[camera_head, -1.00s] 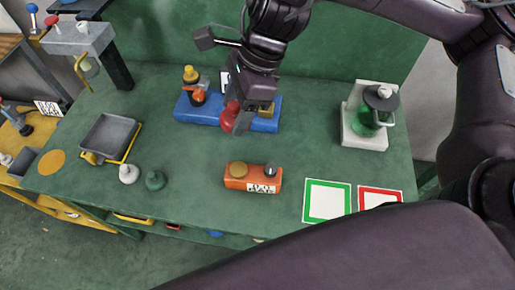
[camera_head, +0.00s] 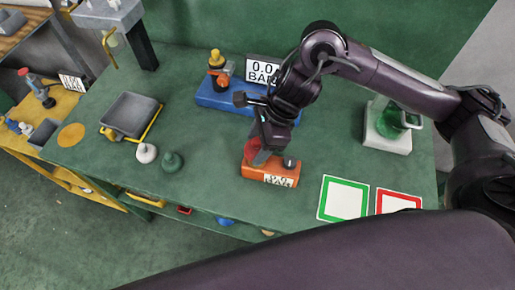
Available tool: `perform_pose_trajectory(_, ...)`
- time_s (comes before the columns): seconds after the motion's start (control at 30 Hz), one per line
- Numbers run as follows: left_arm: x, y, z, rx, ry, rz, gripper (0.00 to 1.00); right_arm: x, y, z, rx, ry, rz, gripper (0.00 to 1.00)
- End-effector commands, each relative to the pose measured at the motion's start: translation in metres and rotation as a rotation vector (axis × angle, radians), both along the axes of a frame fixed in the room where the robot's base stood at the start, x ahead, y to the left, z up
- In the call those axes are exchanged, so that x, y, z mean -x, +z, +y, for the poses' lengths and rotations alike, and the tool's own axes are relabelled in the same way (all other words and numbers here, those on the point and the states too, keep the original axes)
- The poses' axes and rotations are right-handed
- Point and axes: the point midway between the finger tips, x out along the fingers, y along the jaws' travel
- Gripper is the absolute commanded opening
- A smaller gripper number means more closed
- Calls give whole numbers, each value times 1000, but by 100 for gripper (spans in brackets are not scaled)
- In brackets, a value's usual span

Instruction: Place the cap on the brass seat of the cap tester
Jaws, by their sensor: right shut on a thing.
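The orange cap tester (camera_head: 254,171) stands on the green bench, with a small display on its front and a dark knob (camera_head: 289,162) on its right end. My right gripper (camera_head: 262,150) points down over the tester's left part, where the brass seat is. It is shut on a red piece (camera_head: 252,149) that looks like the cap. The gripper and the red piece hide the brass seat, and I cannot tell whether the cap touches it. My left gripper is not in view.
Behind is a blue device (camera_head: 212,98) with a display. A grey tray (camera_head: 131,114), a white weight (camera_head: 146,152) and a green one (camera_head: 172,161) are at left. Green-framed (camera_head: 343,197) and red-framed (camera_head: 397,200) pads lie right. A green jar (camera_head: 390,120) stands at the back right.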

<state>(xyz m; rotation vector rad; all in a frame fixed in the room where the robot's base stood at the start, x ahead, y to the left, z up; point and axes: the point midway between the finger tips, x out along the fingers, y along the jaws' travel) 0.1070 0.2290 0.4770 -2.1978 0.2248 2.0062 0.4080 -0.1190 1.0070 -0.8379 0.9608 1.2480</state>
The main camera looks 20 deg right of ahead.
Motion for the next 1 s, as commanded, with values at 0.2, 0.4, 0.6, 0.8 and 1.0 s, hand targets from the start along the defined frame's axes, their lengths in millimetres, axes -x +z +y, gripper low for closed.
perform_pose_trajectory(0.2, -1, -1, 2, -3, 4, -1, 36, 1, -29, 1, -1, -1, 3, 34)
perform_pose_trajectory(0.4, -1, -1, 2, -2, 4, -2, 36, 0, -31, 0, 0, 1, 0, 34)
perform_pose_trajectory(0.6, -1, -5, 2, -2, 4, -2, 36, 0, -34, 0, 0, 0, 0, 34)
perform_pose_trajectory(0.8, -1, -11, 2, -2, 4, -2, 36, 0, -39, 0, 0, 0, 0, 34)
perform_pose_trajectory(1.0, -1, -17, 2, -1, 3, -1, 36, 0, -43, 0, 0, 0, 0, 34)
